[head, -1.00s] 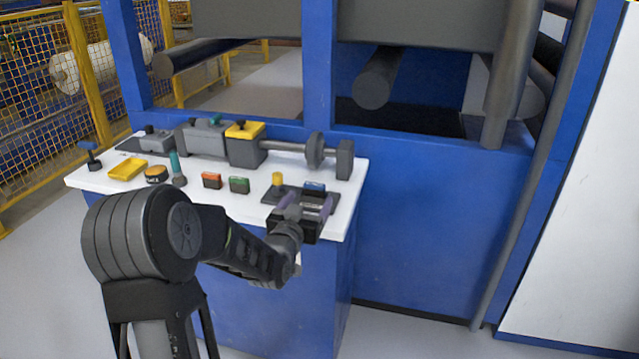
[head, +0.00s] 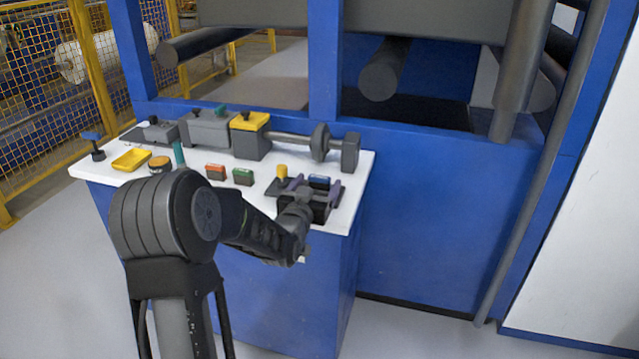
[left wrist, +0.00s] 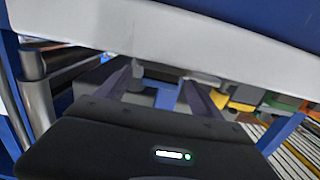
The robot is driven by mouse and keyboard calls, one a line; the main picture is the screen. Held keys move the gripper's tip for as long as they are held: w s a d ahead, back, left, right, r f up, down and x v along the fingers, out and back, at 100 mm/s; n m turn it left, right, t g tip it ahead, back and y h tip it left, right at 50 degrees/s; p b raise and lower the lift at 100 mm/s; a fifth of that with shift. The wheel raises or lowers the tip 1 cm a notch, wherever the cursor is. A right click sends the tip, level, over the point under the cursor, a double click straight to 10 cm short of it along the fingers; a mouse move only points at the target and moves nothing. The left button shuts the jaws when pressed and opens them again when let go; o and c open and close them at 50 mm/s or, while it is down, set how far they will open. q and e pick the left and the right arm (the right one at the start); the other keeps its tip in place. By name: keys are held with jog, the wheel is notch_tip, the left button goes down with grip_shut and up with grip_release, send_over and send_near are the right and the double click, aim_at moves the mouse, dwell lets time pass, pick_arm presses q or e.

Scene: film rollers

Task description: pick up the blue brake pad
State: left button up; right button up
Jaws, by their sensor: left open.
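The blue brake pad (head: 319,181) is a small dark block with a blue top on the front right of the white table top. My left gripper (head: 316,187) is open, with its two purple-grey fingers on either side of the pad's near part as seen in the head view. Whether the fingers touch the pad cannot be told. In the left wrist view, the fingers of my left gripper (left wrist: 160,85) stand apart, with a blue block (left wrist: 166,96), seemingly the brake pad, between them. My gripper body hides part of the pad's surroundings. My right gripper is not in view.
Orange (head: 215,171) and green (head: 243,176) blocks stand left of the pad, with a yellow cylinder (head: 281,171) closer by. A roller shaft with discs (head: 320,142) lies behind. A yellow tray (head: 131,159) is far left. A blue machine frame (head: 440,210) rises at right.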

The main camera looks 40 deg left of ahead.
aim_at(319, 180)
pick_arm(q)
jog(key=x, duration=0.5)
jog(key=shift+w+a, duration=0.1)
jog(key=shift+c, duration=0.2)
dwell(0.4)
jog(key=c, duration=1.6)
jog(key=shift+o, duration=0.2)
notch_tip(319, 180, up, 10)
jog(key=p, duration=0.1)
